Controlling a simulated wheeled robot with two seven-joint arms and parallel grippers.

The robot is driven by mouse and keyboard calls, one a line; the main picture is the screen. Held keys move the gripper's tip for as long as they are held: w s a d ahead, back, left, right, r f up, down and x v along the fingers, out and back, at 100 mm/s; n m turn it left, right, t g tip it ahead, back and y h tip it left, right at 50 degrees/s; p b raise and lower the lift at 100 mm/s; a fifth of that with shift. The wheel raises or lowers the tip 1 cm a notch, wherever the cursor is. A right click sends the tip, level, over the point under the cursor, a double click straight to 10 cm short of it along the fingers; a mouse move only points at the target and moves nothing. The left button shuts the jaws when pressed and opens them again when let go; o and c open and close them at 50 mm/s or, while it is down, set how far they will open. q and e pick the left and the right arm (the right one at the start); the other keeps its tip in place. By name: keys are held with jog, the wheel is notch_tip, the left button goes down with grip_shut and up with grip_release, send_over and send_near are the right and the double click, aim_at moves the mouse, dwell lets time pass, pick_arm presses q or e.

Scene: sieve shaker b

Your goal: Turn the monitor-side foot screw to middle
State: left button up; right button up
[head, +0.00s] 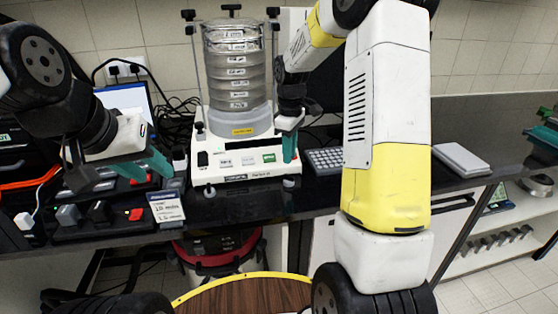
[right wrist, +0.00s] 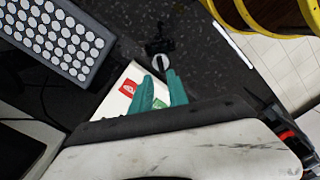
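The sieve shaker has a white base (head: 235,160) on the dark bench, with a stack of clear sieves (head: 238,72) on top. The foot screw (head: 290,183) on the keyboard side shows low at the base's front right corner. In the right wrist view this foot screw (right wrist: 160,61) is a dark knob with a pale mark, just past my fingertips. My right gripper (head: 289,148) is at that corner, its teal fingers a little apart with nothing between them. It also shows in the right wrist view (right wrist: 159,76). My left gripper (head: 120,172) is open and empty, left of the shaker.
A small sign card (head: 167,208) stands at the front left, beside a dark tray area with small blocks (head: 98,211). A white pad (head: 461,159) lies on the right.

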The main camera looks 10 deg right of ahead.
aim_at(289, 175)
notch_tip(289, 175, down, 7)
jog(key=shift+f, duration=0.1)
dwell(0.3)
grip_shut()
